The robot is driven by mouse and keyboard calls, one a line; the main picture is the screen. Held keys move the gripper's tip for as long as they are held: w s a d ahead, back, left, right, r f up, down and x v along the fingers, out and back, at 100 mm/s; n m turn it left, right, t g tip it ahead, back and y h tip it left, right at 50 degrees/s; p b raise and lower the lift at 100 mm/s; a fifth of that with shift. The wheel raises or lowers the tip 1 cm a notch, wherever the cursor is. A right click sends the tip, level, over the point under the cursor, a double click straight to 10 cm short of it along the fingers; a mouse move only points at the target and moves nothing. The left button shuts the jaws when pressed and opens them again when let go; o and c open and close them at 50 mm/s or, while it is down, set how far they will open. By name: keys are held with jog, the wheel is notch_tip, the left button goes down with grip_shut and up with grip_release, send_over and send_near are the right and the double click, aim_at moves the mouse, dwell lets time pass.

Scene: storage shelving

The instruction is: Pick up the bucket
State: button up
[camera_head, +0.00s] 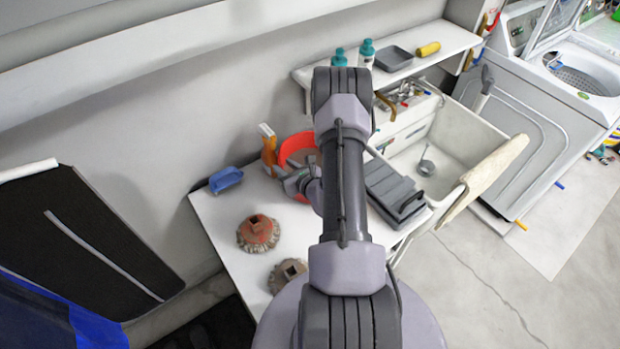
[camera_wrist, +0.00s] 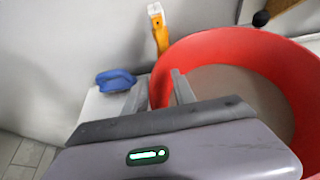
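The red bucket (camera_head: 288,148) stands on the white table by the wall, partly hidden behind my arm in the head view. In the wrist view the bucket (camera_wrist: 225,42) fills the right side, with its open top and pale inside showing. My gripper (camera_head: 293,182) is at the bucket's near left side. In the wrist view the gripper's two fingers (camera_wrist: 161,80) are apart, one outside the bucket's left wall and one over its inside. The wall lies between them. I cannot tell whether either finger touches it.
An orange-and-white spray bottle (camera_wrist: 159,30) stands behind the bucket's left side. A blue brush-like object (camera_head: 226,179) lies at the table's left. Two rusty gear-like parts (camera_head: 258,233) lie nearer. A grey case (camera_head: 393,190) sits right of my arm, before the sink (camera_head: 455,145).

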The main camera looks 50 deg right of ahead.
grip_shut()
dwell(1.3)
